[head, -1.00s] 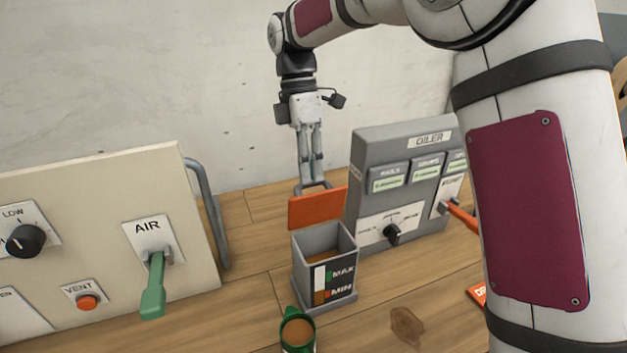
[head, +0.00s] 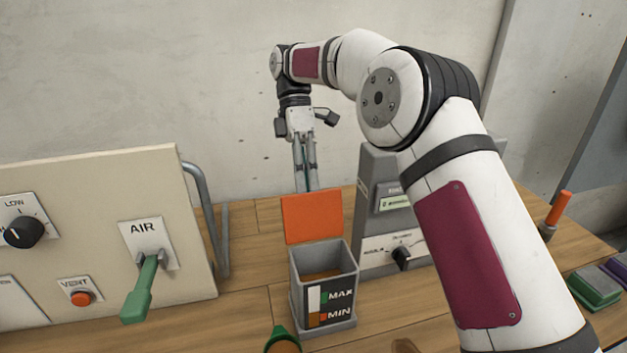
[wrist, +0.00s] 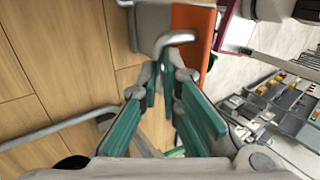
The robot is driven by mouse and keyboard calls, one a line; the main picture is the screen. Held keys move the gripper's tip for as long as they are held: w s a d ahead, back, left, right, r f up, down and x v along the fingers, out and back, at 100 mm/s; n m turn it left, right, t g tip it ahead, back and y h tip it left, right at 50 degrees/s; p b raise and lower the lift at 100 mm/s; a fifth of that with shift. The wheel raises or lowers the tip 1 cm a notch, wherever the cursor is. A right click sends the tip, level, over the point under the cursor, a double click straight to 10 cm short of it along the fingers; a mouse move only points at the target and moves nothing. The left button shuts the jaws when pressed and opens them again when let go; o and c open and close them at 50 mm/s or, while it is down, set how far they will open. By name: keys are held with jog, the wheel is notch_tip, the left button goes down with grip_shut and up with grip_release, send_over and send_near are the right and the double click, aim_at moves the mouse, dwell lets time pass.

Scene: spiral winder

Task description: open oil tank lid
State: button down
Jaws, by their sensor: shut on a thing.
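The oil tank (head: 322,302) is a grey open-topped box with a MAX/MIN gauge on its front and brown oil inside. Its orange lid (head: 311,218) stands raised, about upright, at the back edge of the tank. My gripper (head: 308,186) is behind the lid's upper edge and is shut on the lid handle. In the wrist view, the curved grey lid handle (wrist: 178,37) is at the green-padded fingertips of my gripper (wrist: 165,75), beside the orange lid (wrist: 193,30). The lid hides the fingertips partly in the head view.
The grey oiler box (head: 375,235) stands close right of the tank, partly behind my arm. A beige panel (head: 90,235) with a green AIR lever (head: 143,290) and a grey side rail (head: 205,215) stands left. A green-rimmed cup (head: 283,342) is in front.

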jog(key=shift+s+f+g, duration=0.3)
jog(key=shift+s+f, duration=0.05)
jog(key=shift+f, duration=0.45)
jog(key=c, duration=1.7)
grip_release()
jog(key=shift+o, duration=0.2)
jog(key=shift+r, duration=0.2)
jog(key=shift+d, duration=0.1)
jog(key=shift+r, duration=0.1)
